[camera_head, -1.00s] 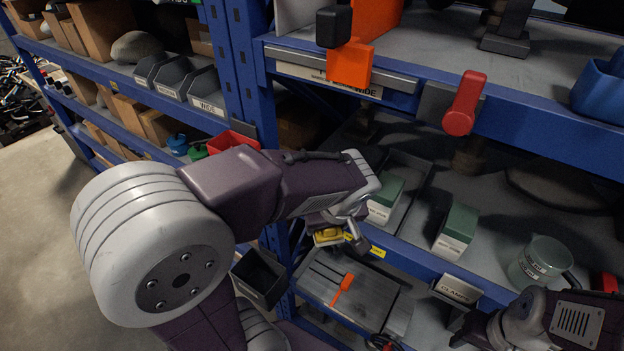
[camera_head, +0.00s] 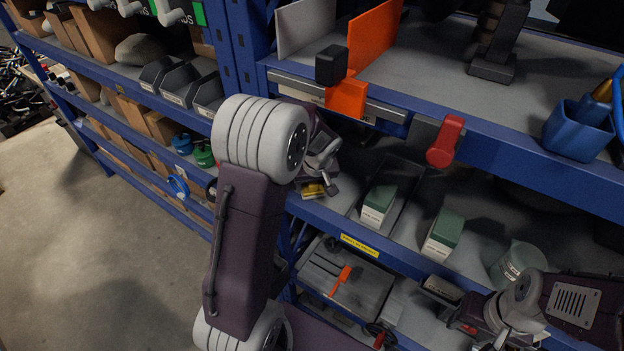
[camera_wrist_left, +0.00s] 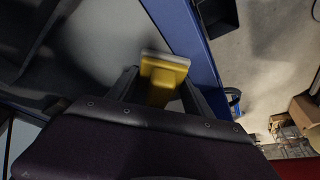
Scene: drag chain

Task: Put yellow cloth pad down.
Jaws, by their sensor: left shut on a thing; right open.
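The yellow cloth pad (camera_head: 313,190) is small in the head view, at the left end of the middle shelf, just above its front edge. In the left wrist view the yellow pad (camera_wrist_left: 163,72) has a pale face at its far end and sits between both fingers. My left gripper (camera_head: 322,188) is shut on it, partly hidden by my arm. Whether the pad touches the shelf I cannot tell. My right gripper (camera_head: 462,322) is open and empty at the lower right, in front of the lower shelf.
Above are an orange clamp (camera_head: 346,98) and a red handle (camera_head: 445,142). A grey case (camera_head: 345,270) lies below.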

